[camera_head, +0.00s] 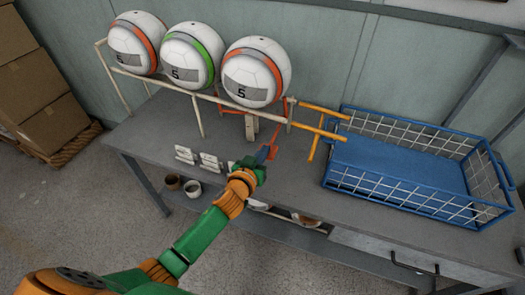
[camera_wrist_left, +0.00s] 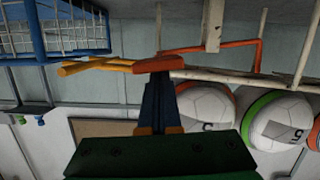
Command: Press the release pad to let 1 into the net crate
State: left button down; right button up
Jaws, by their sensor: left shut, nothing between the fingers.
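Three white balls marked 5 stand in a row on the sloping pale rack, with orange (camera_head: 137,44), green (camera_head: 193,55) and orange (camera_head: 252,74) bands. The blue net crate (camera_head: 395,172) on the bench is empty. A red-orange part that looks like the release pad (camera_head: 272,149) is below the rack's lower end; it also appears in the left wrist view (camera_wrist_left: 157,65). My left gripper (camera_head: 264,154) is shut and empty, with its tips at or very near this pad. I cannot tell whether they touch. My right gripper is out of view.
Yellow rails (camera_head: 322,131) lead from the rack's end to the crate. Small white cards (camera_head: 209,161) stand on the bench front of the rack. Cups (camera_head: 192,188) sit on the lower shelf. Cardboard boxes (camera_head: 45,95) are stacked at the left.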

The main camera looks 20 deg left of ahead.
pick_arm(q)
jog(key=shift+f, duration=0.35)
jog(key=shift+d+f+m+y+b, duration=0.15)
jog(key=shift+f+m+y+b, duration=0.25)
jog(key=shift+f+m+b, duration=0.9)
jog(key=shift+d+f+m+y+b, duration=0.15)
jog(key=shift+f+m+y+b, duration=0.25)
jog(key=shift+f+m+b, duration=0.9)
jog(key=shift+f+n+b, duration=0.15)
jog(key=shift+n+b, duration=0.25)
jog(key=shift+b, duration=0.35)
